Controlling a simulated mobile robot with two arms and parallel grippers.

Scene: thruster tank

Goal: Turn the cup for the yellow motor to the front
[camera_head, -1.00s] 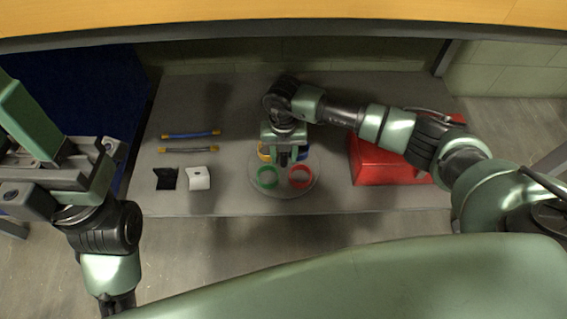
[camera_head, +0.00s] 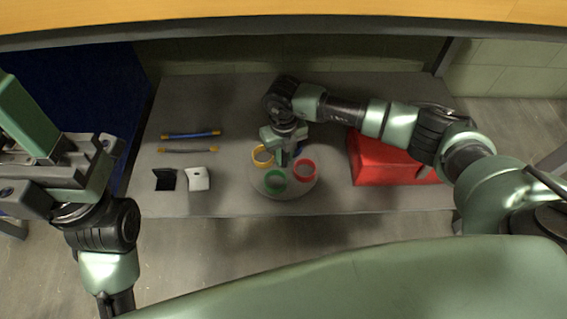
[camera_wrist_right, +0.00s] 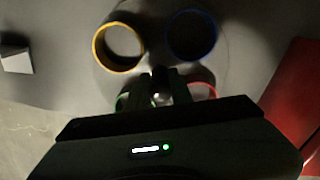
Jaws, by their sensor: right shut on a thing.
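A round turntable (camera_head: 291,189) on the grey table carries coloured ring-shaped cups. The yellow cup (camera_head: 262,156) is at its left, the green cup (camera_head: 275,181) at the front, the red cup (camera_head: 305,170) at the right. The blue cup (camera_wrist_right: 192,35) shows clearly in the right wrist view, beside the yellow cup (camera_wrist_right: 118,46); in the head view my gripper mostly covers it. My right gripper (camera_head: 285,160) points down at the turntable's middle, between the cups, shut on a small shiny central knob (camera_wrist_right: 161,98). My left arm is at the left, away from the turntable; its fingertips cannot be made out.
A red box (camera_head: 385,160) stands right of the turntable. To the left lie a blue bar (camera_head: 190,134) and a grey bar (camera_head: 187,150) with yellow ends, a black bracket (camera_head: 165,179) and a white bracket (camera_head: 198,178). The table's front edge is just before the turntable.

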